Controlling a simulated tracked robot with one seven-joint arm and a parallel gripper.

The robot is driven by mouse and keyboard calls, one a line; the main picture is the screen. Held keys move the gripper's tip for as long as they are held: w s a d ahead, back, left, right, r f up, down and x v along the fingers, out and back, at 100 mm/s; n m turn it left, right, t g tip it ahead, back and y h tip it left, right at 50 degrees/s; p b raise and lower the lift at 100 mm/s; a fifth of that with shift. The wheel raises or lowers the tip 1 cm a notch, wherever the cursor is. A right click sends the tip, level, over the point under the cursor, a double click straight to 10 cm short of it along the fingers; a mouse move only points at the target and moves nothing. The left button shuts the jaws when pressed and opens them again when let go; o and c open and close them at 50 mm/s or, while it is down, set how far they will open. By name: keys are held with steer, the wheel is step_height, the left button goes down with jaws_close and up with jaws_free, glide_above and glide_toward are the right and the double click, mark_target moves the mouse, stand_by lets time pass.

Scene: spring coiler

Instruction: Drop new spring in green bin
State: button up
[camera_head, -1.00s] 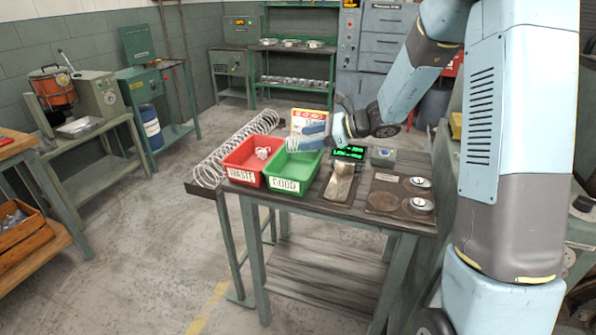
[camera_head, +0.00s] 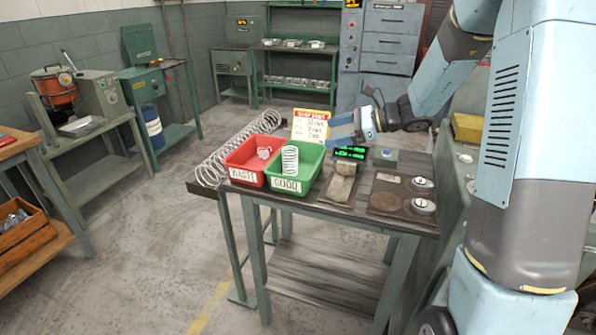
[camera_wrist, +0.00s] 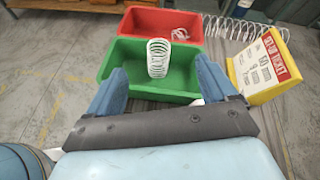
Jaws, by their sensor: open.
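A pale coil spring (camera_head: 290,160) stands roughly upright in the green bin (camera_head: 309,170) labelled GOOD. In the wrist view the spring (camera_wrist: 158,58) shows inside the green bin (camera_wrist: 185,92), beyond my fingertips and touching neither. My gripper (camera_head: 335,128) is open and empty, above and to the right of the green bin in the head view. Its two blue fingers stand wide apart in the wrist view (camera_wrist: 160,78). The spring's lower end is partly hidden by the bin's front wall.
The red bin (camera_head: 234,163) labelled WASTE sits left of the green bin, with a pale coil in it. A long wire coil (camera_head: 210,172) lies along the left edge. A yellow card stand (camera_head: 310,125), a green-lit display (camera_head: 350,153) and dark plates (camera_head: 390,203) are close by.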

steer(key=v, duration=0.6)
steer(key=shift+d, duration=0.25)
steer(key=shift+s, duration=0.1)
steer(key=s+d+r+n+h, duration=0.2)
steer(key=s+n, duration=0.4)
steer(key=s, duration=0.4)
steer(key=s+d+r+n+t+h, duration=0.1)
steer(key=s+d+r+n+h, duration=0.1)
steer(key=s+n+h, duration=0.4)
steer(key=s+d+r+n+t+h, duration=0.1)
steer(key=s+d+r+n+h, duration=0.2)
steer(key=s, duration=1.1)
steer(key=shift+r+n+h, duration=0.8)
steer(key=shift+n+h, duration=0.3)
steer(key=shift+n, duration=0.5)
steer(key=shift+s, duration=0.1)
